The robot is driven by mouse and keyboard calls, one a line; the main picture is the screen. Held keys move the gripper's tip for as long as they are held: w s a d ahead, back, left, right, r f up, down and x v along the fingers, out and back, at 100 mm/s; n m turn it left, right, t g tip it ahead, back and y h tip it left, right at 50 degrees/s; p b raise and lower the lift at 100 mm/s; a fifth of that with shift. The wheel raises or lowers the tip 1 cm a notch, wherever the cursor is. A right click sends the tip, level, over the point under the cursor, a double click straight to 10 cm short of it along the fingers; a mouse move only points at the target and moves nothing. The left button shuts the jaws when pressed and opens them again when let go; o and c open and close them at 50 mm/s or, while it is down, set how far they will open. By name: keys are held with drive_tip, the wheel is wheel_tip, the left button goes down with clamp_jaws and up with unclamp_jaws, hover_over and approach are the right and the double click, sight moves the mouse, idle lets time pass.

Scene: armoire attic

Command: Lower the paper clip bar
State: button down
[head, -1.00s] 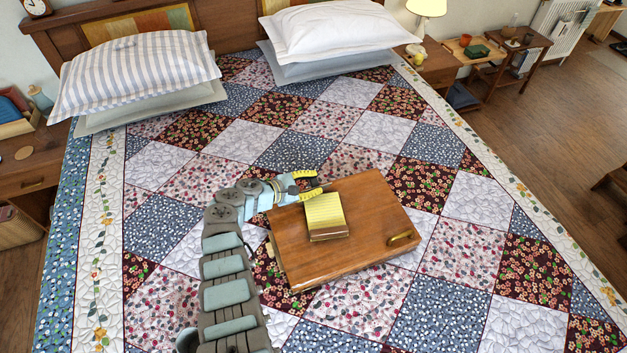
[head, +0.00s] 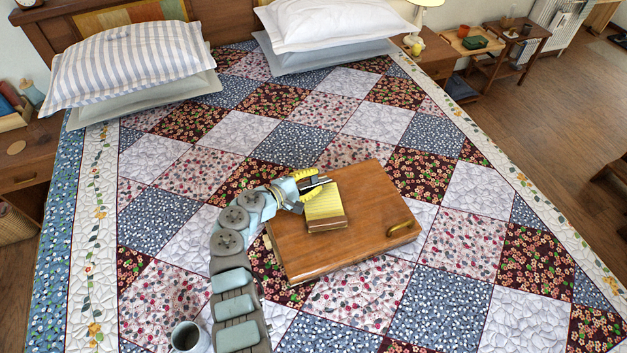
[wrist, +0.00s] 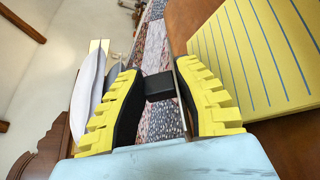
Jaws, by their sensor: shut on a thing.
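A yellow lined notepad (head: 325,212) lies on a wooden box or board (head: 370,215) on the bed; it also shows in the wrist view (wrist: 262,60). My gripper (head: 315,183) is at the pad's far left corner. In the wrist view my gripper (wrist: 160,80), with yellow ribbed fingers, is closed around a small black block (wrist: 159,86). A thin metal strip (wrist: 181,88), apparently the paper clip bar, runs beside the block, between it and the right finger. In the head view my fingers partly hide the bar, and its angle is unclear.
A brass handle (head: 401,229) sits on the right side of the wooden piece. A grey-green mug (head: 188,338) stands near the bottom edge. Pillows (head: 130,65) lie at the head of the bed.

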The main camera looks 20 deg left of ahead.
idle(0.4)
drive_tip(key=c, duration=0.8)
unclamp_jaws()
drive_tip(key=shift+o, duration=0.2)
drive_tip(key=shift+w+r+p, duration=0.1)
drive_tip(key=shift+p, duration=0.2)
